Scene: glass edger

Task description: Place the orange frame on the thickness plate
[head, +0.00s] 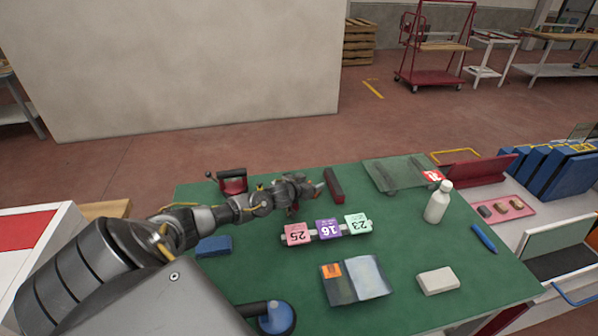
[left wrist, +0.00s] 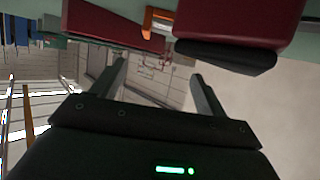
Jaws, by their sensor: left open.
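A row of three numbered plates lies mid-table in the head view: a pink plate (head: 297,234) marked 25, a purple plate (head: 329,229) marked 16 and a pale green plate (head: 357,224) marked 23. I cannot tell which is the thickness plate. My right gripper is not visible.
On the green table (head: 420,240) are a red bar (head: 333,186), a red device (head: 232,181), a glass sheet (head: 395,175), a white bottle (head: 438,202), a white block (head: 437,280), a booklet (head: 367,278) and a blue block (head: 213,245). The right middle is clear.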

